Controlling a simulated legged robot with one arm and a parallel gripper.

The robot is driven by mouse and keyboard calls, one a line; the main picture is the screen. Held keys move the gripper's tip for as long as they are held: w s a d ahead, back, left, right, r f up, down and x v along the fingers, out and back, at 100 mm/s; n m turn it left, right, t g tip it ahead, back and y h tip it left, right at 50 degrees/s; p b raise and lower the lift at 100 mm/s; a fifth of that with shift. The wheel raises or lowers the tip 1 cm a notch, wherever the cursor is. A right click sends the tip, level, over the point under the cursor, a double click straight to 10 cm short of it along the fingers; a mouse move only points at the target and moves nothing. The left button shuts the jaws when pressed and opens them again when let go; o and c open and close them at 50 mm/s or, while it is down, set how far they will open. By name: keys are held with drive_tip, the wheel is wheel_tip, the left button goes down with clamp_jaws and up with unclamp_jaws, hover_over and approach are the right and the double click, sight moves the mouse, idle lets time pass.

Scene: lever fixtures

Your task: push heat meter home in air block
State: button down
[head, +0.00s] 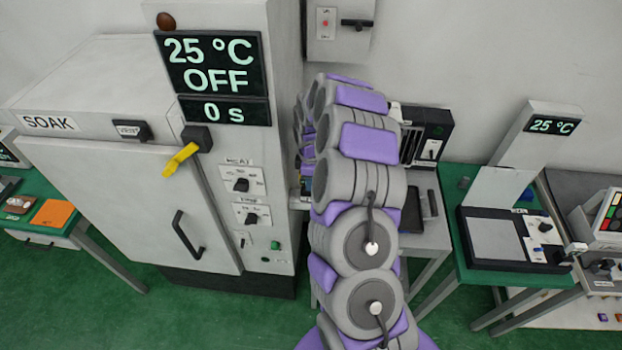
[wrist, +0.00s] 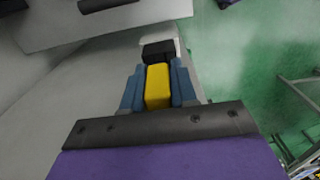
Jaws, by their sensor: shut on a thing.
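My gripper (wrist: 158,88) shows in the wrist view, its two blue fingers shut on a yellow block (wrist: 158,86). A black piece (wrist: 158,51) lies just beyond the yellow block; I cannot tell whether they are joined. The yellow block may be the heat meter, but no label shows. I cannot pick out the air block for certain.
The large SOAK oven (head: 100,190) stands at left, with a yellow lever (head: 180,160) on its door and a display reading 25 °C, OFF. A green bench (head: 470,283) at right bears a black-framed plate device (head: 497,240). Green floor (head: 225,325) shows in front.

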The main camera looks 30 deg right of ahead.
drive_tip(key=shift+f, duration=0.4)
drive_tip(key=c, duration=0.8)
unclamp_jaws()
wheel_tip(320, 180, up, 17)
drive_tip(key=shift+r+b, duration=0.15)
drive_tip(key=shift+b, duration=0.25)
